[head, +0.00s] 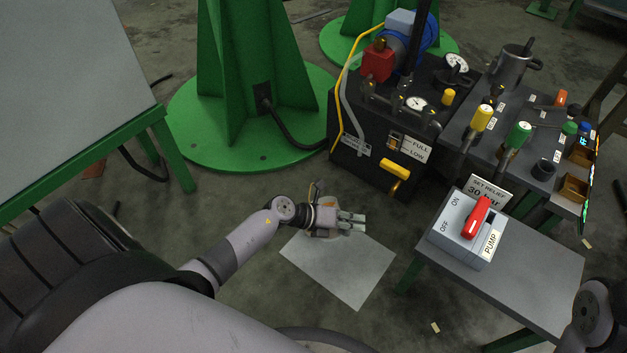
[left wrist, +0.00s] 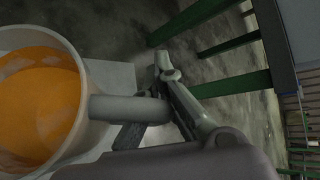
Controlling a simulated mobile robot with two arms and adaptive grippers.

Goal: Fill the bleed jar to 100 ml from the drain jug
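A whitish jug with orange liquid fills the left side of the left wrist view (left wrist: 40,95). Its thick grey handle (left wrist: 125,108) reaches across to the fingers of my left gripper (left wrist: 165,105). In the head view my left gripper (head: 352,221) is low over a pale sheet on the floor, its fingertips pointing right. Orange of the jug (head: 328,204) shows beside and under the wrist there, mostly hidden. The handle crosses in front of the fingers; I cannot tell whether they are clamped on it. I cannot make out which vessel is the bleed jar. My right gripper is out of view.
The pale sheet (head: 345,272) lies on the floor. A dark tank (head: 362,165) with a yellow-handled tap (head: 396,170) stands behind it. At right are a bench with valves and a grey metal jug (head: 513,68), and a pump switch box (head: 468,227) on a small table. A green column stands at the back.

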